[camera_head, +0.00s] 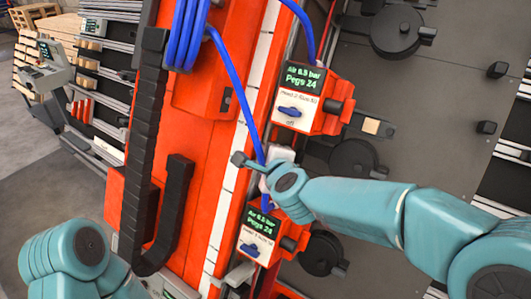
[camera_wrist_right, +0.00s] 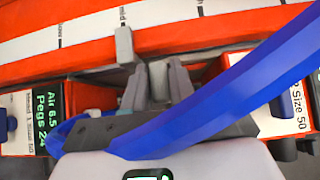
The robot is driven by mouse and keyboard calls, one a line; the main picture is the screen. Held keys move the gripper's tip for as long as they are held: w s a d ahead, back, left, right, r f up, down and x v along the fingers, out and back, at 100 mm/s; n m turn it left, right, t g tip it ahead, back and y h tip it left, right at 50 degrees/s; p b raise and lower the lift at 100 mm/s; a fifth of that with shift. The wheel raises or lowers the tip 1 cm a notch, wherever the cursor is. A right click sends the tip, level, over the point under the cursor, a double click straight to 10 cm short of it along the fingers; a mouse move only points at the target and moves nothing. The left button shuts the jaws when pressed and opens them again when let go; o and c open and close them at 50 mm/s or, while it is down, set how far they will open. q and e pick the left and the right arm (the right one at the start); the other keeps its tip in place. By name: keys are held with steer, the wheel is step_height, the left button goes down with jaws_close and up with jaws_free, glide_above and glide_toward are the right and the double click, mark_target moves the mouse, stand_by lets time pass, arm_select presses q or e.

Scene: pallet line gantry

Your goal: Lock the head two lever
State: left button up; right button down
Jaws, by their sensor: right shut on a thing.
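Two red peg heads with green displays show in the head view: an upper one (camera_head: 310,102) labelled Head 2 and a lower one (camera_head: 262,236), its label too small to read surely. Each has a blue knob on its white face. My right gripper (camera_wrist_right: 158,88) sits between two heads in the right wrist view, its grey fingers shut on a light grey piece (camera_wrist_right: 157,74), seemingly the lever. Its far end and lock position are hidden. The right gripper also shows in the head view (camera_head: 264,168), jaws partly hidden. My left gripper is out of frame; only its teal arm shows.
A blue hose (camera_wrist_right: 225,100) crosses the wrist view close to the gripper; it also hangs down in the head view (camera_head: 233,82). A grey tab (camera_wrist_right: 124,45) rests against the marked white scale strip (camera_wrist_right: 90,30). A black cable chain (camera_head: 143,130) runs along the red beam.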

steer(key=shift+r, duration=0.15)
steer(key=c, duration=1.2)
jaws_free()
steer(key=shift+o, duration=1)
steer(key=shift+w, duration=0.15)
steer(key=shift+w+a, duration=0.1)
steer(key=shift+s, duration=0.45)
steer(key=v, duration=1.5)
steer(key=shift+s, duration=0.15)
steer(key=shift+r, duration=0.1)
